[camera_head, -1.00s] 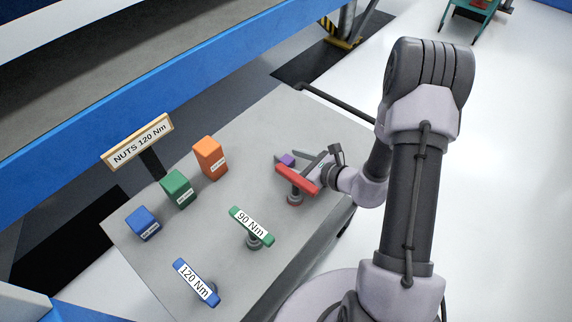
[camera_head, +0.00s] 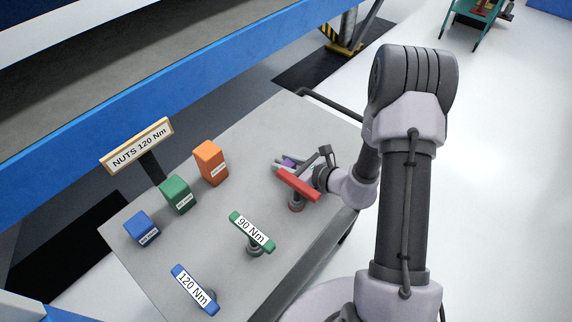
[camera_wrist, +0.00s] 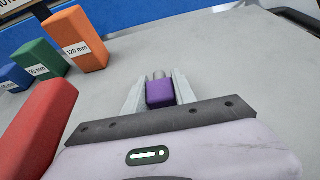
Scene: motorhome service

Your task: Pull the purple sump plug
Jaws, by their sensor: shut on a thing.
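The purple sump plug (camera_wrist: 160,93) is a small purple block with a grey metal end pointing away from my gripper. My gripper (camera_wrist: 158,82) is shut on it, one finger on each side, in the wrist view. In the head view my gripper (camera_head: 280,162) is low over the grey table, behind the red-topped tool, and only a little purple of the plug (camera_head: 288,162) shows between the fingers. I cannot tell whether the plug touches the table.
A red-topped tool (camera_head: 298,185) stands close beside my gripper; its red bar (camera_wrist: 38,128) also shows at left in the wrist view. A green 90 Nm tool (camera_head: 251,230), a blue 120 Nm tool (camera_head: 194,288), and orange (camera_head: 210,163), green (camera_head: 178,194) and blue (camera_head: 141,228) blocks stand on the table (camera_head: 240,115).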

